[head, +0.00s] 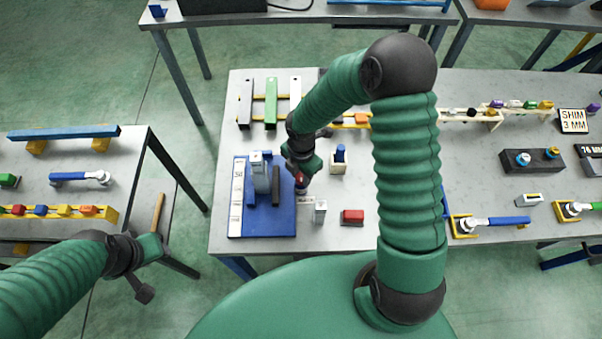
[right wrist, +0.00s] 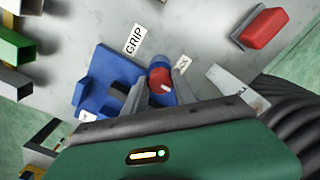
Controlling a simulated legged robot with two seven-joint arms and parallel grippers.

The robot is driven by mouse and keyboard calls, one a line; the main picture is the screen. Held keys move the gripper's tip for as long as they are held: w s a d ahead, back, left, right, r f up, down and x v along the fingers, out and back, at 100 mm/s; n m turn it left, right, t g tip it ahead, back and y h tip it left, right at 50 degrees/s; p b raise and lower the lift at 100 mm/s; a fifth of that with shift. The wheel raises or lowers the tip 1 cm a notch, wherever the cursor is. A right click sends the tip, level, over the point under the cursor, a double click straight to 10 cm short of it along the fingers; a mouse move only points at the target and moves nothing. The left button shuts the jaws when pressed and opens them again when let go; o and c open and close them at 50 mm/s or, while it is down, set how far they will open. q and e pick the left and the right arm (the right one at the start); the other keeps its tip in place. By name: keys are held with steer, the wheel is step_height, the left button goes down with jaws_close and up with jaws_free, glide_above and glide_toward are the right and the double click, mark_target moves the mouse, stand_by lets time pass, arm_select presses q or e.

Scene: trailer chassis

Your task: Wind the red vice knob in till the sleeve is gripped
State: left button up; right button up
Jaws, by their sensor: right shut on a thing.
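The vice stands on a blue base plate (head: 268,222) at the left end of the middle table. Its blue jaws (head: 276,186) stand upright, with a grey upright piece (head: 261,178) between them, perhaps the sleeve; any gap cannot be made out. The red vice knob (right wrist: 160,80) has a white mark and sits at the vice's side. My right gripper (head: 301,184) is shut on the knob; its fingers (right wrist: 161,88) lie on both sides of it in the right wrist view. My left gripper (head: 141,286) hangs low at left, small and dark, its fingers unclear.
A red block (head: 352,217) and a grey block (head: 320,211) stand right of the vice. A blue-topped peg block (head: 339,160) is behind them. Grey, green and white bars (head: 270,104) lie at the back left. A side table (head: 60,220) stands left across a gap.

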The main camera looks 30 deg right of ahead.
steer(key=shift+w, duration=0.1)
jaws_close()
